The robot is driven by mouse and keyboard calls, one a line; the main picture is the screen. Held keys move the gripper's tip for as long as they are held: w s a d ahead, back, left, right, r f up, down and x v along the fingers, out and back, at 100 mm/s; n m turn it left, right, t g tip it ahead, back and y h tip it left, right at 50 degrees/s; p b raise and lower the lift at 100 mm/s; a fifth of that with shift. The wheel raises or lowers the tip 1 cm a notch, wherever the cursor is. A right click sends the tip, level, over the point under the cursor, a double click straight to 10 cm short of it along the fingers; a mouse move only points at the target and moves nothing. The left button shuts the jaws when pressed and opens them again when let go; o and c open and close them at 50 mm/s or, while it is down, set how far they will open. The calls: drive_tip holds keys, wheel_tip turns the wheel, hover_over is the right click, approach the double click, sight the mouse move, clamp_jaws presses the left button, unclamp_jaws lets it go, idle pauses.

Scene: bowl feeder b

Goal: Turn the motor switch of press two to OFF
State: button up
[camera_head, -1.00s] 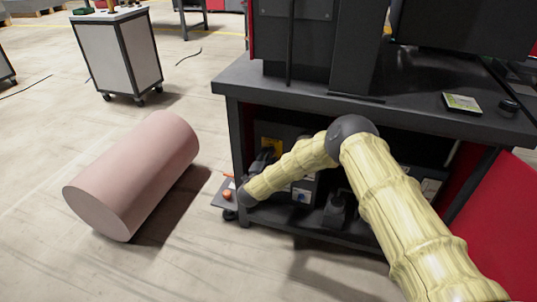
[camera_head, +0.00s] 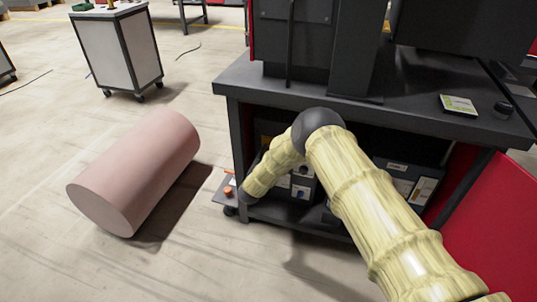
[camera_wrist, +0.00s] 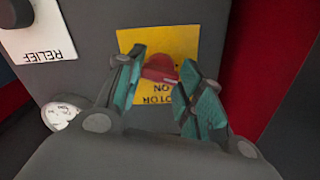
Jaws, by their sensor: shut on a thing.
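The motor switch is a red knob (camera_wrist: 160,67) on a yellow plate (camera_wrist: 190,35) in the wrist view. The plate's lettering appears upside down; "MOTOR" and "ON" are partly readable below the knob, with letters covered by a finger. My gripper (camera_wrist: 161,76) has its teal-padded fingers on either side of the knob and is shut on it. The exact turn of the knob is hard to tell. In the head view my gripper is hidden and my arm reaches to the left end of the dark press bench (camera_head: 400,115).
A white "RELIEF" label (camera_wrist: 45,45) with a black knob (camera_wrist: 14,12) and a round gauge (camera_wrist: 60,115) are left of the plate. A red panel (camera_wrist: 270,60) stands right. In the head view, a pink cylinder (camera_head: 135,175) lies on the floor left of the bench.

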drive_tip(key=shift+s+f+n, duration=0.1)
drive_tip(key=shift+n, duration=1.8)
drive_tip(key=o, duration=1)
drive_tip(key=v, duration=1.2)
